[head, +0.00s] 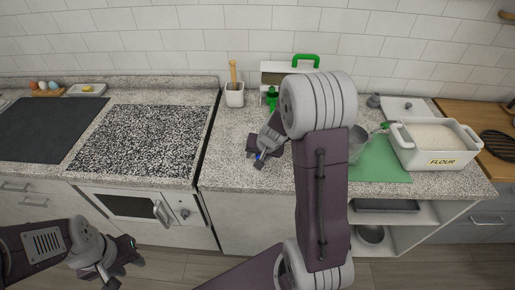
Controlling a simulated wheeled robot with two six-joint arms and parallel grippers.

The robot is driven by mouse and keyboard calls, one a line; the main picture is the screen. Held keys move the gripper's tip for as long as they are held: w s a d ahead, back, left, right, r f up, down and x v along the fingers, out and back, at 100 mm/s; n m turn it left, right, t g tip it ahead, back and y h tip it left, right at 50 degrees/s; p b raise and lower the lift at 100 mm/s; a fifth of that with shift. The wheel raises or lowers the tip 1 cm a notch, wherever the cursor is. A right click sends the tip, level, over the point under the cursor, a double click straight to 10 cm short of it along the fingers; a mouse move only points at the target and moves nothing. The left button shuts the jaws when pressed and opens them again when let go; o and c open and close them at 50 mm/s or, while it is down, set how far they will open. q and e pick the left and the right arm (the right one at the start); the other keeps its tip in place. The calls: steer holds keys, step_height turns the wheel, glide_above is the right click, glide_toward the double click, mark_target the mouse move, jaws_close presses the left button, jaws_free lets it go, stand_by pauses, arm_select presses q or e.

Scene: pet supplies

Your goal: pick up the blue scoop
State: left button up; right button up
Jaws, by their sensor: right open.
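A small patch of blue (259,155), which looks like part of the blue scoop, shows on the granite counter in the head view. My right gripper (262,152) is open over that spot, with its fingers close around the blue. The gripper and wrist hide most of the scoop, and I cannot tell whether the fingers touch it. My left gripper (119,268) is low at the left, in front of the oven and away from the counter. Its fingers look apart, with nothing between them.
A white crock (234,98) with a wooden handle stands behind my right gripper. A green mat (381,163), a metal bowl (357,145) and a white flour bin (437,157) are to the right. A speckled cooktop (140,139) lies left.

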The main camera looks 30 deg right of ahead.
steer(key=shift+s, duration=0.15)
jaws_close()
